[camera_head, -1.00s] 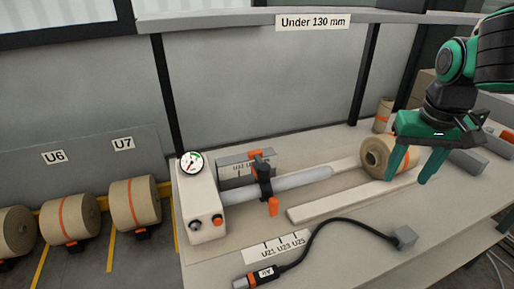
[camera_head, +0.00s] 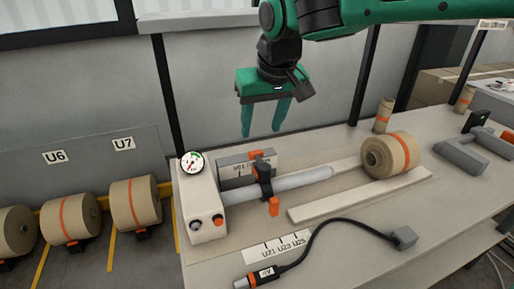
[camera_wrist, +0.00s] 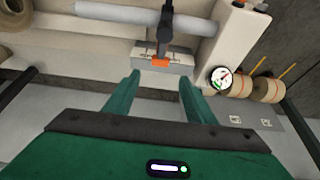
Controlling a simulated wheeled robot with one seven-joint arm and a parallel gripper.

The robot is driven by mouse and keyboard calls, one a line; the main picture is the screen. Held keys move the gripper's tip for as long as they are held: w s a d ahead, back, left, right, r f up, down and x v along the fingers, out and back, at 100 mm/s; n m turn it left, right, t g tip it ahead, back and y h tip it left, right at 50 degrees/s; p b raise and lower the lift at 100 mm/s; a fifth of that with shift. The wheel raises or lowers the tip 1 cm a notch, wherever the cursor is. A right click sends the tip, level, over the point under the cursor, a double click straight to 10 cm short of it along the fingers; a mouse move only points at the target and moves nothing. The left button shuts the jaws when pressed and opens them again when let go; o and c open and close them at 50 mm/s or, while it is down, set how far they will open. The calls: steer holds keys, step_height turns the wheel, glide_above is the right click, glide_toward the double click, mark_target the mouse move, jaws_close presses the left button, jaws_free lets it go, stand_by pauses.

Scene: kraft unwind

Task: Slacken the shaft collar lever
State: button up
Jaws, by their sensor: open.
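The shaft (camera_head: 302,181) sticks out to the right from a white drive housing (camera_head: 203,206). A black shaft collar (camera_head: 263,180) sits around the shaft near the housing. An orange lever (camera_head: 273,207) hangs from the collar's front side, and another orange part (camera_head: 256,155) shows at its top. In the wrist view the collar (camera_wrist: 167,30) and an orange part (camera_wrist: 160,62) lie ahead of the fingers; the hanging lever is not clearly seen there. My gripper (camera_head: 264,133) is open and empty, fingers down, above and behind the collar, touching nothing.
A kraft roll (camera_head: 391,155) rests on two pale rails (camera_head: 362,196) right of the shaft. A grey scale block (camera_head: 234,170) stands behind the collar. A gauge (camera_head: 191,164) tops the housing. A black cable (camera_head: 340,221) with a plug lies in front on the bench. Several rolls stand left.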

mark_target(255, 152)
steer(key=x, duration=1)
steer(key=shift+s, duration=0.1)
jaws_close()
